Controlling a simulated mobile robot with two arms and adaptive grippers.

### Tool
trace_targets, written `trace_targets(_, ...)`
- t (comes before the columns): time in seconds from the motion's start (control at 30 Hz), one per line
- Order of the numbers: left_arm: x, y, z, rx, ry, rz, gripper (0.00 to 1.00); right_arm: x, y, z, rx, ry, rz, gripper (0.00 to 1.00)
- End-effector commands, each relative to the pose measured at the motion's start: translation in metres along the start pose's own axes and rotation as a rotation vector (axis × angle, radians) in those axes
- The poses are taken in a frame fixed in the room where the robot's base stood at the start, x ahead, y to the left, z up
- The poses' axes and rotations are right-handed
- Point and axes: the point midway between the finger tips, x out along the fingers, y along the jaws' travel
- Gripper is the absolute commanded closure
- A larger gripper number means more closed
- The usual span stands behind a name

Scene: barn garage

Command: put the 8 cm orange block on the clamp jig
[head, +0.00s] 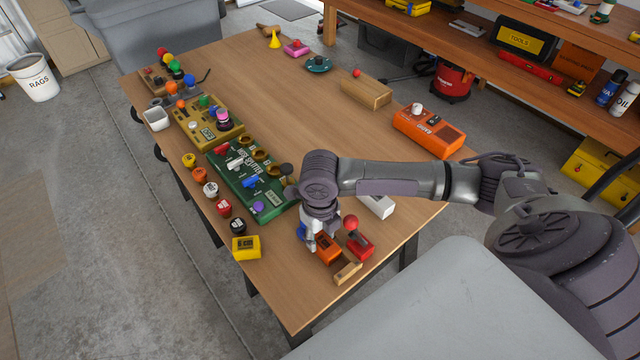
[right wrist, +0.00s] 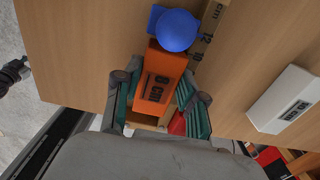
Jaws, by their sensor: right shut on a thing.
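My right gripper (head: 317,245) is shut on the orange block (head: 326,249), which also shows between its fingers (right wrist: 150,100) in the right wrist view (right wrist: 160,75), its label reading 8 cm. The block is low, near the table's front corner; I cannot tell whether it touches what lies under it. A blue ball (right wrist: 175,30) is just past the block's far end. A wooden piece (head: 347,272) and a red base with a red ball lever (head: 360,247) are close to the block. Which of these parts form the clamp jig is unclear. My left gripper is not in view.
A white block (head: 377,206) and a yellow 6 cm block (head: 246,248) lie to either side. A green switch panel (head: 250,180) and several knobs stand left of the arm. An orange box (head: 430,130) is at the right edge.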

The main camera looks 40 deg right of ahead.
Motion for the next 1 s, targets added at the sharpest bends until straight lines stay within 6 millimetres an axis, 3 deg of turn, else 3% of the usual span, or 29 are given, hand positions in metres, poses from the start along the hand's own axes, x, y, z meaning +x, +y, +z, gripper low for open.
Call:
trace_targets(0.03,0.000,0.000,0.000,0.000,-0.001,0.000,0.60,0.001,0.000,0.000,0.000,0.001,0.000,0.56)
trace_targets(0.17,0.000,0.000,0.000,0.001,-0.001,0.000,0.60,0.001,0.000,0.000,0.000,0.001,0.000,0.34)
trace_targets(0.57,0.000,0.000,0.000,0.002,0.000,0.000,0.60,-0.006,0.000,0.001,0.000,-0.002,0.001,0.34)
trace_targets(0.67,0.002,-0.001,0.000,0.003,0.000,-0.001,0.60,-0.019,0.000,0.001,0.000,-0.004,0.000,0.34)
trace_targets(1.0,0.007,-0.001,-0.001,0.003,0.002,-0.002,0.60,-0.091,0.000,0.002,0.001,-0.005,0.001,0.34)
